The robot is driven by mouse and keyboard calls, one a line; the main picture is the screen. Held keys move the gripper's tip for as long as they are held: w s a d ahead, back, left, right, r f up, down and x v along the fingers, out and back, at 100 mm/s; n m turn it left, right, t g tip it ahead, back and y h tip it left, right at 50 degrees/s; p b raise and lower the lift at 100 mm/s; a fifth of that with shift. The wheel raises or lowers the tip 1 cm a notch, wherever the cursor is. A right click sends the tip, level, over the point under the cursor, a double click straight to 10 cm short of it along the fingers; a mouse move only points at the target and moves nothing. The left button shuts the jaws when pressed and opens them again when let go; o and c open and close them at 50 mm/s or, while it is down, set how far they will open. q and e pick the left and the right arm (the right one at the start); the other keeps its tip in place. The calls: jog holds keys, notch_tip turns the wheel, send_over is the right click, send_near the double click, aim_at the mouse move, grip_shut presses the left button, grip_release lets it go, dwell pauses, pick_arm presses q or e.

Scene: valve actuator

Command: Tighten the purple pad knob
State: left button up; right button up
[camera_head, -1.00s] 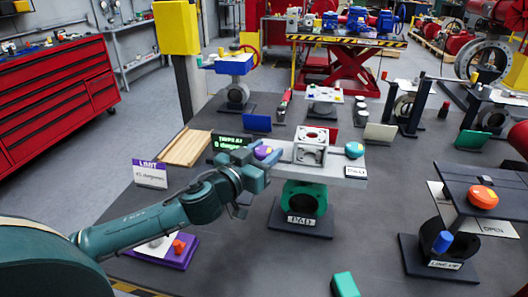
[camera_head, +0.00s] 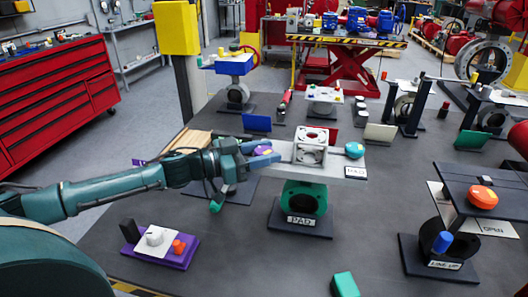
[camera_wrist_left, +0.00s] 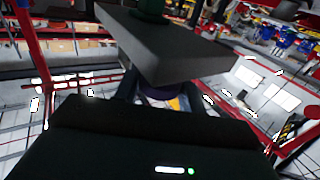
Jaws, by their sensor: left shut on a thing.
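The purple knob (camera_head: 263,150) sits at the left end of the grey plate (camera_head: 340,168) on the green valve body (camera_head: 303,196) labelled PAD. My left gripper (camera_head: 252,156) reaches in from the left and is shut on the purple knob, covering much of it. In the left wrist view, part of a purple thing (camera_wrist_left: 160,91) shows between my fingers below a dark slab, mostly hidden. A teal knob (camera_head: 354,150) is at the plate's right end, clear of my gripper. My right gripper is not in view.
A square grey bracket (camera_head: 310,148) stands on the plate close to my gripper. A purple tray (camera_head: 180,258) with small parts lies at the front left. A teal block (camera_head: 345,285) lies in front. An orange-knobbed stand (camera_head: 483,197) is at the right.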

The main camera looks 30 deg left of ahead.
pick_arm(q)
jog(key=m+g+h, duration=0.1)
jog(key=m+g, duration=0.1)
jog(key=m+g+h, duration=0.1)
jog(key=g+h, duration=0.1)
jog(key=shift+w+a+m+g+h, duration=0.1)
jog(key=shift+w+m+g+h, duration=0.05)
jog(key=shift+m+g+h, duration=0.2)
jog(key=m+g+h+b, duration=0.1)
jog(key=m+g, duration=0.1)
jog(key=g, duration=0.1)
jog(key=shift+m+g+h, duration=0.25)
jog(key=shift+m, duration=0.1)
jog(key=m+g+b, duration=0.1)
jog(key=g, duration=0.2)
jog(key=shift+f+m+h, duration=0.1)
jog(key=shift+m+h, duration=0.2)
jog(key=shift+m, duration=0.1)
jog(key=shift+m+g+b, duration=0.3)
jog(key=shift+m+g, duration=0.1)
jog(key=shift+g, duration=0.3)
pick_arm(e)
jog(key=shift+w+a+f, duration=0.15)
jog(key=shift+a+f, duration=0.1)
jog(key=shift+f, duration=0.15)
pick_arm(q)
jog(key=shift+m+g, duration=0.3)
jog(key=shift+g, duration=0.2)
